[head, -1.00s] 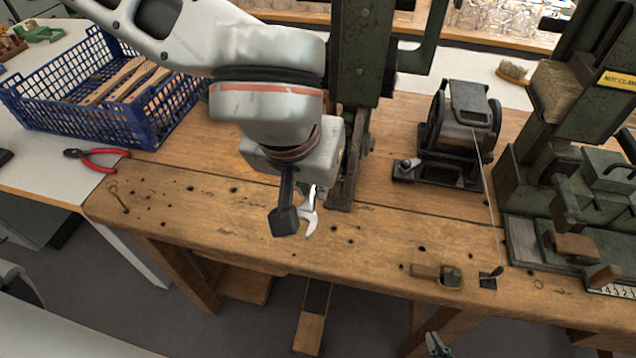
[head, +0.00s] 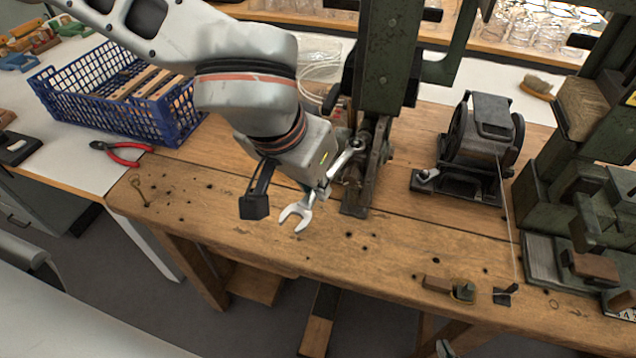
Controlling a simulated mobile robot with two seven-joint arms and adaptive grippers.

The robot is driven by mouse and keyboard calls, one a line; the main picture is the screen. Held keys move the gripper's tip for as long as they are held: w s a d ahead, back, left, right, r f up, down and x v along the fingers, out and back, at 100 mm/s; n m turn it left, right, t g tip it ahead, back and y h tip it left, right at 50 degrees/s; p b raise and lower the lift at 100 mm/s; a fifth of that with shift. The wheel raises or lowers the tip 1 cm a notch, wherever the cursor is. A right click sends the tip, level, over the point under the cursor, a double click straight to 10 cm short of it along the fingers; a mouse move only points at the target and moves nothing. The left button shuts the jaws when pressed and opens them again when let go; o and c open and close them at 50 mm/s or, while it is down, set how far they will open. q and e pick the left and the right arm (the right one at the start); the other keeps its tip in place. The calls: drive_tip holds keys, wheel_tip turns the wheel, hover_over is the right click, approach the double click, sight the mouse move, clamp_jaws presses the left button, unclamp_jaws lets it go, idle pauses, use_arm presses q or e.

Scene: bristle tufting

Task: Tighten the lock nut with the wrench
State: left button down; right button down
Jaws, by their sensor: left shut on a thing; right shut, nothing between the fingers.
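My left gripper (head: 292,200) is shut on a silver wrench (head: 297,216). I cannot make out the lock nut, nor tell whether the wrench touches the column's fittings (head: 376,150). Only a small tip of my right gripper (head: 443,348) shows at the bottom edge, in front of the bench, shut and empty.
The wooden bench (head: 225,230) has free room at front left. A blue crate (head: 120,95) and red pliers (head: 122,153) lie left. A spool unit (head: 480,145) with a taut wire stands right of the column, beside a second green machine (head: 560,170). Small tools (head: 450,288) lie at the front edge.

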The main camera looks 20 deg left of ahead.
use_arm(q)
drive_tip(key=shift+w+a+m, duration=0.15)
drive_tip(key=shift+a+m, duration=0.15)
drive_tip(key=shift+a, duration=0.15)
use_arm(e)
drive_tip(key=shift+s, duration=0.25)
use_arm(q)
drive_tip(key=shift+w+a+m+h+p, duration=0.3)
drive_tip(key=shift+a+m+p, duration=0.1)
drive_tip(key=shift+a+m, duration=0.25)
drive_tip(key=shift+w+a+m+h+p, duration=0.2)
drive_tip(key=shift+w+a+m+p, duration=0.15)
drive_tip(key=shift+a+m, duration=0.3)
use_arm(e)
drive_tip(key=shift+w+r, duration=0.4)
drive_tip(key=shift+r, duration=0.3)
drive_tip(key=shift+w+r, duration=0.4)
drive_tip(key=shift+r, duration=0.25)
use_arm(q)
drive_tip(key=shift+a, duration=0.15)
drive_tip(key=shift+w+a+m+h+p, duration=0.35)
drive_tip(key=shift+a+m+p, duration=0.2)
drive_tip(key=shift+p, duration=0.1)
use_arm(e)
drive_tip(key=shift+s+r, duration=0.1)
drive_tip(key=shift+r, duration=0.55)
